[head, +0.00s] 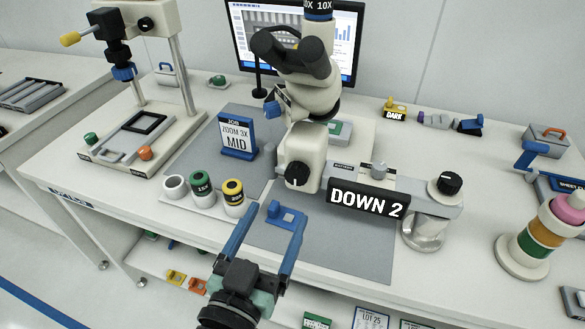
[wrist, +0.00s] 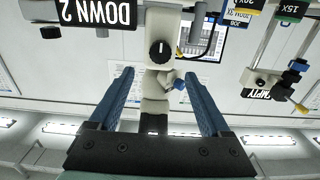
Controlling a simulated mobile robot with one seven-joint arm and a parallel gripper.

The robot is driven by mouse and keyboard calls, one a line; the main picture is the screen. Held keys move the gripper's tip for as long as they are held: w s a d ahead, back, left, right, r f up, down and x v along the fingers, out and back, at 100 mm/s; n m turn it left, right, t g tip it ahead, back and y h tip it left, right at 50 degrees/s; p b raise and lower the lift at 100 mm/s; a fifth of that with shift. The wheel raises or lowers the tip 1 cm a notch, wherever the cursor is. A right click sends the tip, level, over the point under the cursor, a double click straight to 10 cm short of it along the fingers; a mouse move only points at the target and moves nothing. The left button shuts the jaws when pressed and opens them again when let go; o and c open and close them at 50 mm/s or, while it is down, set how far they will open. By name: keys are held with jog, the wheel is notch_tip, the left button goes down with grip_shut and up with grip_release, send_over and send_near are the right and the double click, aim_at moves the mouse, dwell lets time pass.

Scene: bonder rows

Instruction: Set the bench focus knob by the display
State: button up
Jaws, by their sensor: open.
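The black focus knob (head: 297,174) is on the front of the white microscope body; in the wrist view the knob (wrist: 160,52) shows a white pointer line, roughly vertical. A black display sign (head: 369,199) beside it reads "DOWN 2"; it shows upside down in the wrist view (wrist: 95,13). My gripper (head: 277,212) has two blue fingers, spread open and empty, in front of and below the knob. In the wrist view my gripper (wrist: 157,74) has the knob just past its fingertips, between their lines and apart from them.
A second black knob (head: 449,183) tops the post at the right. A blue card holder (head: 237,137) reads "JOB ZOOM 3X MID". Ringed lens pieces (head: 203,190) stand left of my gripper. A monitor (head: 343,40) is behind the microscope. The grey mat (head: 340,245) is mostly bare at front.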

aim_at(295, 176)
jog(key=p+x, duration=0.2)
jog(key=x, duration=0.8)
grip_shut()
jog(key=shift+n, duration=0.3)
